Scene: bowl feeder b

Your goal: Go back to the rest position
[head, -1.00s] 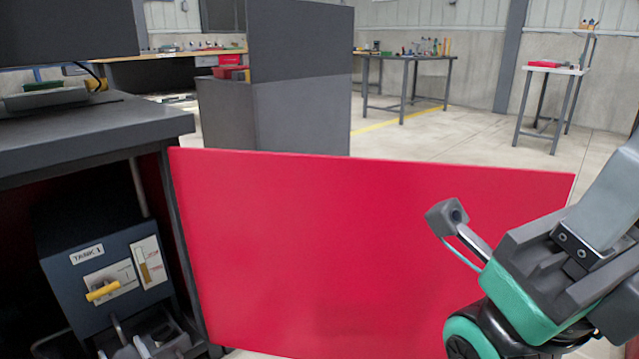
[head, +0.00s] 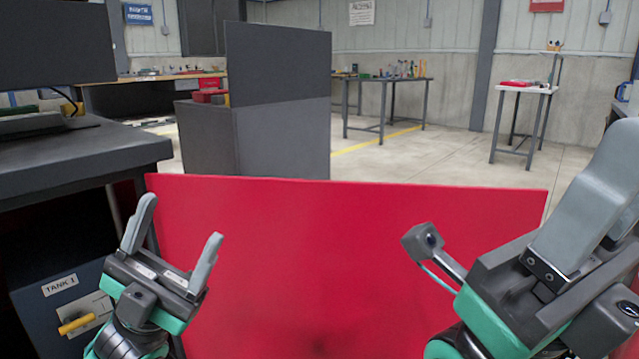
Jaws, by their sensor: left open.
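My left gripper (head: 181,221) stands at the lower left of the head view. Its two grey fingers point up and are spread apart, with nothing between them. It is in front of the left edge of the red panel (head: 330,265) and to the right of the TANK 1 box. My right gripper (head: 612,165) is at the right edge, close to the camera and in front of the red panel's right side. Its grey fingers overlap and are partly cut off by the frame, so its opening is hidden.
A dark cabinet (head: 80,160) stands at the left, with the TANK 1 box (head: 65,300) and its yellow handle (head: 76,325) inside. The red panel spans the front. Behind it are a grey partition (head: 280,110), side tables (head: 390,80) and open floor.

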